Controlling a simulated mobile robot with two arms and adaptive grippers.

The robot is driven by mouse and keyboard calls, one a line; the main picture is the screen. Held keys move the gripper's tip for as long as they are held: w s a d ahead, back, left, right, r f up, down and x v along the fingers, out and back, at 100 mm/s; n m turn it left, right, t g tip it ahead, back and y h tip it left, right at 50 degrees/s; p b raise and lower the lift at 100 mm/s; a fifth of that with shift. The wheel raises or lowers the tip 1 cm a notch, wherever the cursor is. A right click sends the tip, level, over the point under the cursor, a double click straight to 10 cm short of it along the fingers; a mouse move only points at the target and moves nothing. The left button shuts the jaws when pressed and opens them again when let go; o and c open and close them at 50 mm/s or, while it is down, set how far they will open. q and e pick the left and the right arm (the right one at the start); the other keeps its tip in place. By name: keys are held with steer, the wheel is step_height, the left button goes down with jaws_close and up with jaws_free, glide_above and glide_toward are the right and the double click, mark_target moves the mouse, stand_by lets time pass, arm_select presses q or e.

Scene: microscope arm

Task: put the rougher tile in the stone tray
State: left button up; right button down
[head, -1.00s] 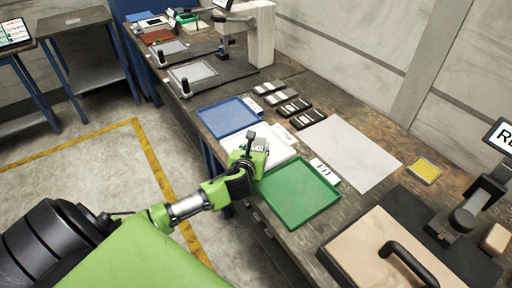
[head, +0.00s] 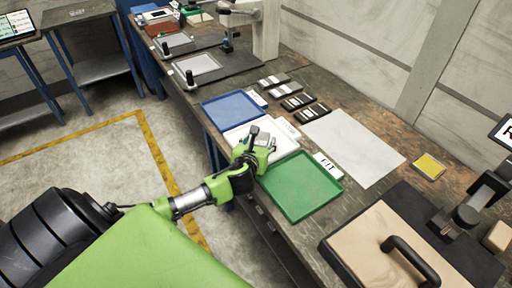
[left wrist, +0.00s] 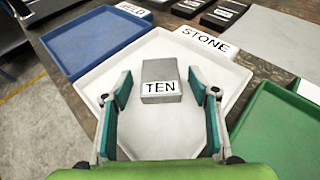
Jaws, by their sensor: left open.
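The white stone tray (head: 238,133) lies on the bench between a blue and a green tray. It fills the middle of the left wrist view (left wrist: 115,80), with a STONE label (left wrist: 206,39) at its far edge. A grey tile (left wrist: 161,70) marked TEN is over the tray floor and seems to rest on it. My left gripper (left wrist: 160,98) is open, its fingers apart on either side of the tile's near end. In the head view the gripper (head: 262,145) is over the tray and partly hides it. My right gripper is not in view.
The blue tray (head: 229,112) and green tray (head: 300,187), labelled FIT, flank the white one. Several dark tiles (head: 290,103) lie behind. A pale sheet (head: 350,145), a yellow square (head: 429,166) and a handled wooden-topped box (head: 370,245) are to the right.

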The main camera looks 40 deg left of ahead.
arm_select(q)
steer(key=v, duration=1.1)
steer(key=shift+s+d+r, duration=0.1)
steer(key=shift+s, duration=0.1)
